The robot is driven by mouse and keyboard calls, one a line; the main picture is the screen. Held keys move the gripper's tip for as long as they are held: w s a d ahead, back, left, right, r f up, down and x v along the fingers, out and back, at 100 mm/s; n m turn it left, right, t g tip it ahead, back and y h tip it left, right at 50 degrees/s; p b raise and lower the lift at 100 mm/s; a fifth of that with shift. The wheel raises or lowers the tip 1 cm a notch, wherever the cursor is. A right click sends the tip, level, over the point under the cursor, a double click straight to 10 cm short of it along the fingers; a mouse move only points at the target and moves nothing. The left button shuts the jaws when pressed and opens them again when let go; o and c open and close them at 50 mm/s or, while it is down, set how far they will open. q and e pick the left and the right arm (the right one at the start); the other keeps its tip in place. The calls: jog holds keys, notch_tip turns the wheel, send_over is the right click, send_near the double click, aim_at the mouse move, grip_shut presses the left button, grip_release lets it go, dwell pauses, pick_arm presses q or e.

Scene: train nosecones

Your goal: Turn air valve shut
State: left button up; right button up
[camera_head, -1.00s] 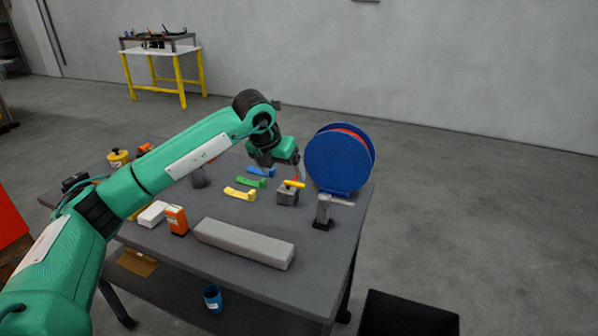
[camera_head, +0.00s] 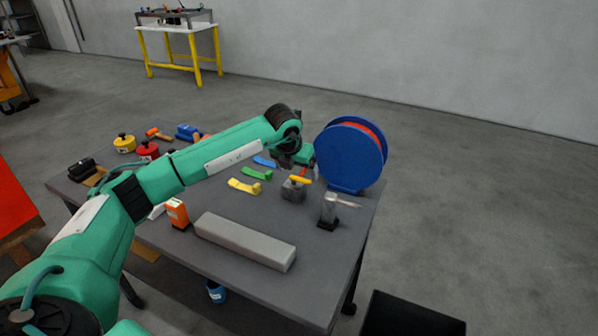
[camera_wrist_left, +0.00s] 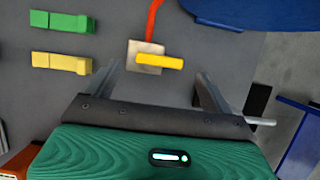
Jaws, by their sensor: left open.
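The air valve (camera_head: 293,191) is a small grey block on the table with a yellow handle (camera_head: 300,180) on top. In the left wrist view the valve block (camera_wrist_left: 138,48) and its yellow handle (camera_wrist_left: 160,62) lie ahead of my gripper, with a red-orange piece (camera_wrist_left: 153,15) beyond the block. My left gripper (camera_wrist_left: 158,78) is open, with one finger on each side of the handle's line in that view. I cannot tell its height above the valve. In the head view my left gripper (camera_head: 306,168) is partly hidden near the reel. My right gripper is out of view.
A blue reel (camera_head: 348,157) stands just behind the valve. Green (camera_head: 257,173) and yellow (camera_head: 244,187) pieces lie left of it. A black bin (camera_head: 410,315) is on the floor.

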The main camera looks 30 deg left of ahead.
aim_at(300, 179)
pick_arm(q)
jog(key=shift+x, duration=1.05)
jog(key=shift+w+f, duration=0.15)
jog(key=shift+f, duration=0.45)
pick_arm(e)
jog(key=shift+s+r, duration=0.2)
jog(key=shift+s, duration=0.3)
pick_arm(q)
jog(key=c, duration=1)
